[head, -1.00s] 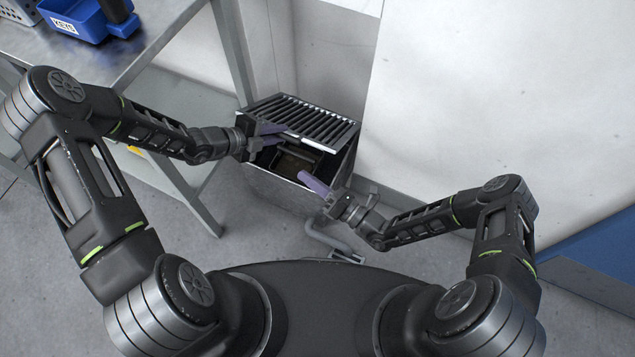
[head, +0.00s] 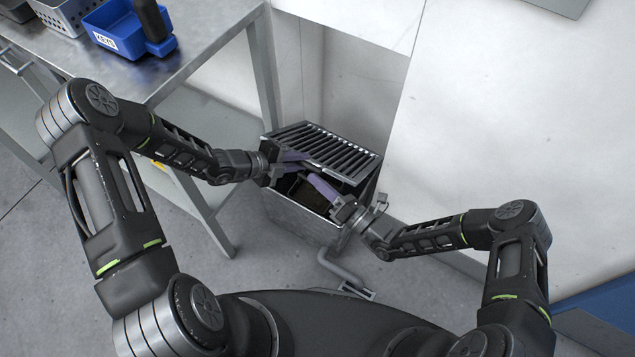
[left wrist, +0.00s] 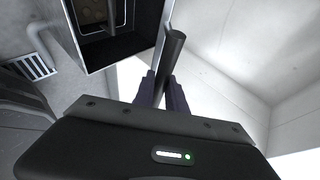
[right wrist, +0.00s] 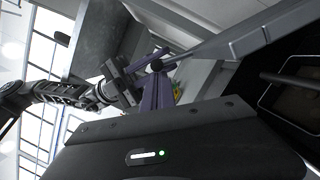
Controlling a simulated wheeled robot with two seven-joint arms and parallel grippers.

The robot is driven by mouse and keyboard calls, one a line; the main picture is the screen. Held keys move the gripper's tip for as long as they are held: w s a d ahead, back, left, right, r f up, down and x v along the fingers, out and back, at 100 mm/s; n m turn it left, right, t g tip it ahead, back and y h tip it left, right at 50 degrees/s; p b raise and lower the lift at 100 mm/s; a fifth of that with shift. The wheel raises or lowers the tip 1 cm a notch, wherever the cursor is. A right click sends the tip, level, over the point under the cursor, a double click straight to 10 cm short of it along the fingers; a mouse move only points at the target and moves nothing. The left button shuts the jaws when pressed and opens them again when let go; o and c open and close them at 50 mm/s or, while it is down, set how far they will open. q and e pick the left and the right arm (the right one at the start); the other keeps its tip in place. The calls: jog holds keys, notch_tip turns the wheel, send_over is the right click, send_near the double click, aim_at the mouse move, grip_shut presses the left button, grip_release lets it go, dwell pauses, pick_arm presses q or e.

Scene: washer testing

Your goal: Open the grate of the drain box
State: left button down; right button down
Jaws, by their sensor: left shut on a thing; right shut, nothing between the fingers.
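The metal drain box (head: 292,218) stands on the floor against the wall. Its slatted grate (head: 335,146) covers the back part, and the front is uncovered, showing a dark inside. The box interior also shows in the left wrist view (left wrist: 112,42). My left gripper (head: 303,157) is shut at the grate's front edge; in the left wrist view its fingers close on a dark round bar (left wrist: 174,50). My right gripper (head: 314,181) is shut and empty over the front opening, just below the grate edge. In the right wrist view its purple fingers (right wrist: 156,92) point towards the bar.
A metal table (head: 190,60) with a blue bin (head: 128,42) stands at the left; its leg (head: 265,75) is close behind the box. A grey pipe (head: 340,268) runs along the floor in front. White wall panels (head: 500,120) bound the right side.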

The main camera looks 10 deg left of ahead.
jog(key=shift+w+d+r+m, duration=0.15)
jog(key=shift+w+r, duration=0.15)
jog(key=shift+r, duration=0.15)
jog(key=shift+w+d+r+m, duration=0.15)
jog(key=shift+w+r, duration=0.15)
jog(key=shift+r, duration=0.15)
pick_arm(q)
jog(key=shift+s+f, duration=0.2)
pick_arm(e)
jog(key=shift+w+r, duration=0.1)
jog(key=shift+r, duration=0.05)
pick_arm(q)
jog(key=c, duration=1.4)
grip_release()
jog(key=shift+f, duration=0.1)
pick_arm(e)
jog(key=shift+w, duration=0.1)
pick_arm(q)
jog(key=shift+o, duration=0.2)
pick_arm(e)
jog(key=shift+d, duration=0.1)
pick_arm(q)
jog(key=v, duration=1.2)
jog(key=shift+r, duration=0.25)
pick_arm(e)
jog(key=shift+s+f, duration=0.2)
jog(key=shift+s, duration=0.05)
